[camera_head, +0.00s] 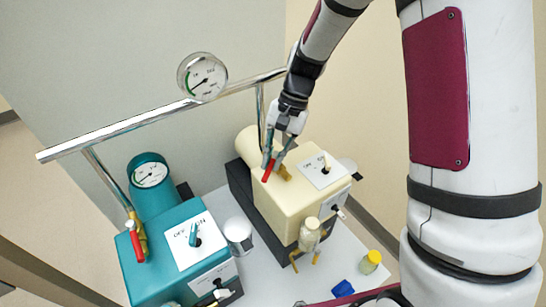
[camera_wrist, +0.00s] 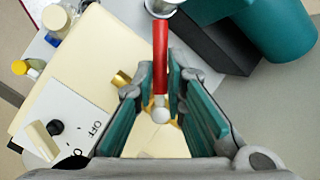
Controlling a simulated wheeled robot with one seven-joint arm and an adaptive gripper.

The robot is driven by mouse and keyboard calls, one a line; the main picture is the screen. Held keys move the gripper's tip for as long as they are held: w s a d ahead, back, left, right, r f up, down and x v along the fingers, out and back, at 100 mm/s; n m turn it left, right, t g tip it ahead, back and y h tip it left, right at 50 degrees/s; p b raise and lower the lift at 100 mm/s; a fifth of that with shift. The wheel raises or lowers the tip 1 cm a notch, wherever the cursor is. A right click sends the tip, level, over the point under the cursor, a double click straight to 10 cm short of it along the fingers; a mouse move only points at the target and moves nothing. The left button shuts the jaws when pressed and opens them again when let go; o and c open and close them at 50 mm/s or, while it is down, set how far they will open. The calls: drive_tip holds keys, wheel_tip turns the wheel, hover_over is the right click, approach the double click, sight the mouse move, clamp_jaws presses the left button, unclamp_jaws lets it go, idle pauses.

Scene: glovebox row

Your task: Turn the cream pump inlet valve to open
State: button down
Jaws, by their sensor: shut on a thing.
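The cream pump (camera_head: 285,205) stands on a white bench, with a brass-coloured valve body (camera_head: 286,173) on its top. The inlet valve's red lever (camera_head: 268,171) sits at my gripper (camera_head: 272,156), which reaches down from above. In the wrist view the red lever (camera_wrist: 160,55) runs up the picture between the teal finger pads of my gripper (camera_wrist: 156,85), with a pale round end nearest the camera. My fingers are closed around the lever. The exact contact is partly hidden by the fingers in the head view.
A teal pump (camera_head: 165,275) with its own red lever (camera_head: 137,246) stands at left. A chrome pipe (camera_head: 130,122) with a round gauge (camera_head: 202,77) crosses behind. A switch plate (camera_head: 322,171), a glass bottle (camera_head: 310,234) and a yellow-capped jar (camera_head: 371,262) are near the cream pump.

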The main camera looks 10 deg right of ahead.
drive_tip(key=c, duration=1.6)
unclamp_jaws()
drive_tip(key=shift+c, duration=0.2)
drive_tip(key=v, duration=1.2)
drive_tip(key=shift+c, duration=0.4)
